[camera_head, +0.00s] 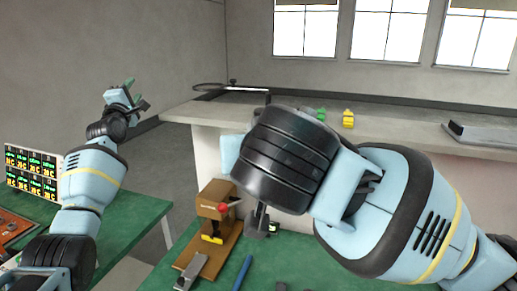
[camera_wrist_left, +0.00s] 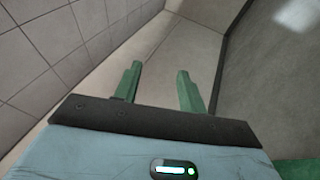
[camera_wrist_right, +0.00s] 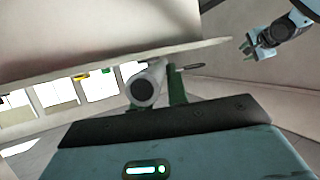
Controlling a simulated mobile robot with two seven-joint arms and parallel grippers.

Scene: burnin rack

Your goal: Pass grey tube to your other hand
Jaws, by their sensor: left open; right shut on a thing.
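The grey tube (camera_wrist_right: 146,88) shows in the right wrist view, end-on with a dark round opening towards the camera. My right gripper (camera_wrist_right: 155,82) is shut on it, with a green finger visible on its right side.
A green table (camera_head: 140,226) lies below, with a wooden fixture with a red knob (camera_head: 216,212) and a blue tool (camera_head: 242,273). A pale counter (camera_head: 195,112) behind bears green and yellow pieces (camera_head: 348,119). A display panel (camera_head: 33,172) stands at left. Air between the grippers is clear.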

